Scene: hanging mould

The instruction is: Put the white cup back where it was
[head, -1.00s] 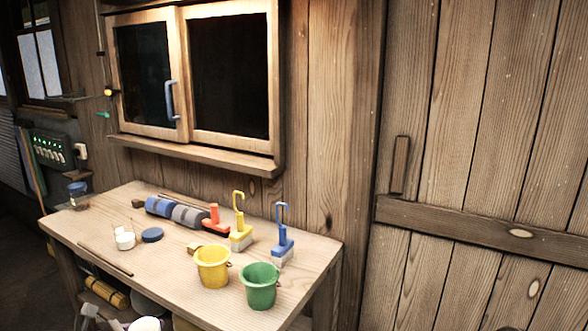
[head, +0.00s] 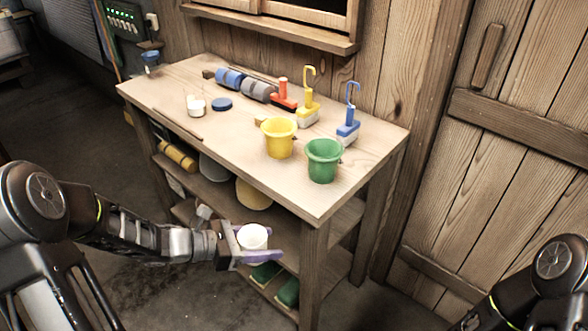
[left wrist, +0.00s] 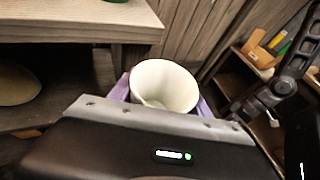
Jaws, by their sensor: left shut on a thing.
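The white cup (head: 253,237) is between the fingers of my left gripper (head: 256,255). The gripper is shut on it, in front of the workbench and below the level of its top. In the left wrist view the cup (left wrist: 164,86) shows its open mouth and empty-looking inside, with pale purple fingers on both sides. Part of my right arm (head: 545,275) shows at the lower right of the head view, its gripper outside that picture. In the left wrist view an arm of mine runs in from the right; its end is small and partly hidden.
The workbench (head: 290,190) carries a yellow bucket (head: 279,139), a green bucket (head: 323,161), hooked brushes, a blue lid (head: 222,104) and a small white pot (head: 196,106). Its lower shelf (head: 340,215) holds a yellow roll (head: 178,155) and rounded items. The bench's front right leg stands close to my left gripper.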

